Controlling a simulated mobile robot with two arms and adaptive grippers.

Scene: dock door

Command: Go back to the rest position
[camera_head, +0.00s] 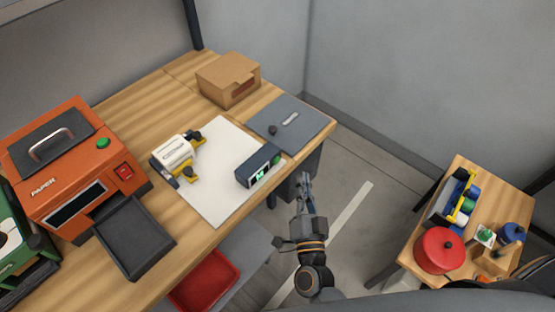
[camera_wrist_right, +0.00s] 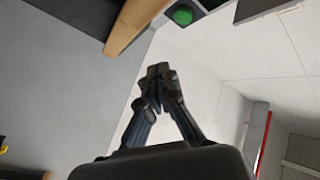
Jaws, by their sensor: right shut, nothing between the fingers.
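My right gripper (camera_head: 305,188) is off the front edge of the wooden workbench (camera_head: 225,228), over the floor, in the head view. Its fingers point away from me. In the right wrist view the fingertips of the right gripper (camera_wrist_right: 159,80) meet, with nothing between them. No object touches it. My left gripper is not in view.
On the bench are an orange machine (camera_head: 70,165), a white mat (camera_head: 215,205), a white-and-yellow device (camera_head: 175,152), a dark display box (camera_head: 257,166), a grey plate (camera_head: 300,115) and a cardboard box (camera_head: 228,78). A side table (camera_head: 460,190) at right holds a red pot (camera_head: 438,250).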

